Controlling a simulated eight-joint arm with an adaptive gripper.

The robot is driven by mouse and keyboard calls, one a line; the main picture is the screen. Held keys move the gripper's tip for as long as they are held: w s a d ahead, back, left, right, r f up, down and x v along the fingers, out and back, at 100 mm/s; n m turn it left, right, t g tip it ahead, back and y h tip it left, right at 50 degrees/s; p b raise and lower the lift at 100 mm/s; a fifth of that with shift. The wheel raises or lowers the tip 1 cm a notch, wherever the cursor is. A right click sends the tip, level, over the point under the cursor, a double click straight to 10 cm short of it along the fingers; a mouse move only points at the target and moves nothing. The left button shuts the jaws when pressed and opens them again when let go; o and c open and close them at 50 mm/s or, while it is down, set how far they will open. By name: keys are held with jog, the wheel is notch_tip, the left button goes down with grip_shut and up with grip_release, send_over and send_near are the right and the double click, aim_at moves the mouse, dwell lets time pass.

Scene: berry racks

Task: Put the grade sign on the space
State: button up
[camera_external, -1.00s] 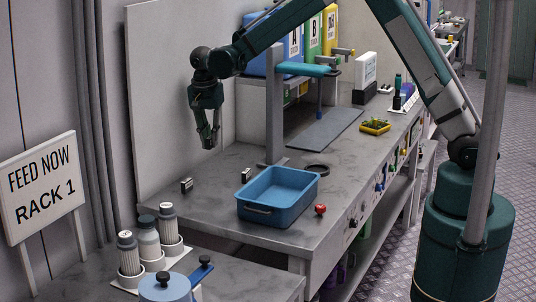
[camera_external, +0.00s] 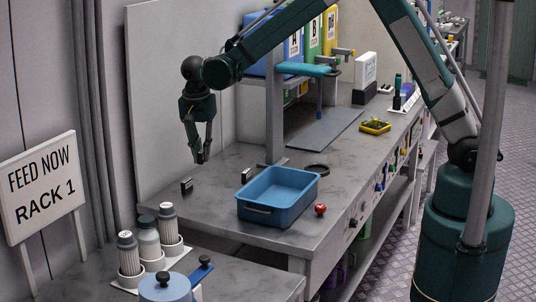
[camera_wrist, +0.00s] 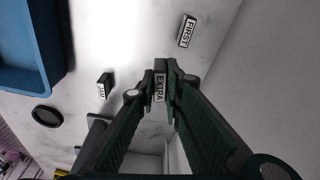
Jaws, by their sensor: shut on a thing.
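My gripper (camera_external: 200,158) hangs above the back left of the grey bench, pointing down. In the wrist view its fingers (camera_wrist: 165,82) are shut on a small black block sign with a white face reading EXTRA (camera_wrist: 159,86). A second sign, reading FIRST (camera_wrist: 187,31), stands on the bench; a third small sign (camera_wrist: 104,86) stands nearer the blue tub, its word too small to read. In the external view the two standing signs show as dark blocks, one at left (camera_external: 187,186) and one closer to the tub (camera_external: 246,175). I cannot tell which spot is the space.
A blue tub (camera_external: 243,209) stands on the bench front, with a red ball (camera_external: 320,209) beside it. A black ring (camera_external: 316,170) lies behind it. A grey post (camera_external: 274,120) stands near the signs. The wall panel (camera_external: 160,90) is close behind my gripper.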

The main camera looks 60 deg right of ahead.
jog(key=s+a+f+n, duration=0.1)
jog(key=s+a, duration=0.5)
jog(key=a, duration=0.6)
jog(key=n+b, duration=0.3)
jog(key=n, duration=0.2)
send_over(241, 285)
jog(key=f, duration=0.4)
jog(key=shift+s+a+t+y, duration=0.15)
jog(key=shift+s+t+y, duration=0.15)
jog(key=shift+t, duration=0.1)
jog(key=shift+f+b, duration=0.55)
jog(key=shift+f, duration=2.55)
jog(key=shift+f, duration=1.85)
jog(key=shift+f+b, duration=0.15)
jog(key=shift+b, duration=0.25)
